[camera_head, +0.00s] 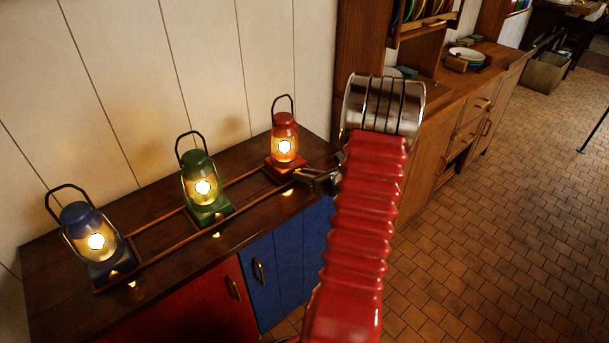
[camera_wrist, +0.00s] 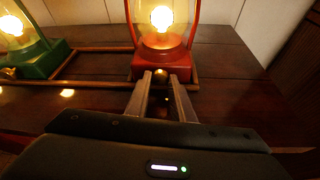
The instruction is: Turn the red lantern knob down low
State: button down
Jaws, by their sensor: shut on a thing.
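The red lantern (camera_head: 284,140) stands lit and upright at the right end of a row of three lanterns on a dark wooden counter. In the wrist view the red lantern (camera_wrist: 163,45) is straight ahead, with its bulb bright. A small brass knob (camera_wrist: 160,76) sits on the front of its red base. My gripper (camera_wrist: 160,82) is shut on this knob, one finger on each side. In the head view my gripper (camera_head: 300,177) reaches the lantern's base from the right, and the knob is hard to make out there.
A lit green lantern (camera_head: 205,187) stands left of the red one, and a lit blue lantern (camera_head: 90,238) farther left. A thin wooden rail (camera_head: 165,248) runs along their bases. A wooden sideboard (camera_head: 455,115) stands behind my arm. The tiled floor at right is open.

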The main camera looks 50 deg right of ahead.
jog(key=shift+d+n+h, duration=0.1)
jog(key=shift+n+h, duration=0.2)
jog(key=n+h, duration=0.2)
jog(key=n, duration=0.1)
jog(key=shift+w+a, duration=0.15)
jog(key=shift+a, duration=0.1)
jog(key=shift+a+n+h, duration=0.1)
jog(key=shift+n+h, duration=0.7)
jog(key=shift+n, duration=0.4)
jog(key=shift+f, duration=0.1)
jog(key=c, duration=1.5)
grip_release()
jog(key=shift+c, duration=0.2)
jog(key=v, duration=1.4)
jog(key=shift+w+a, duration=0.15)
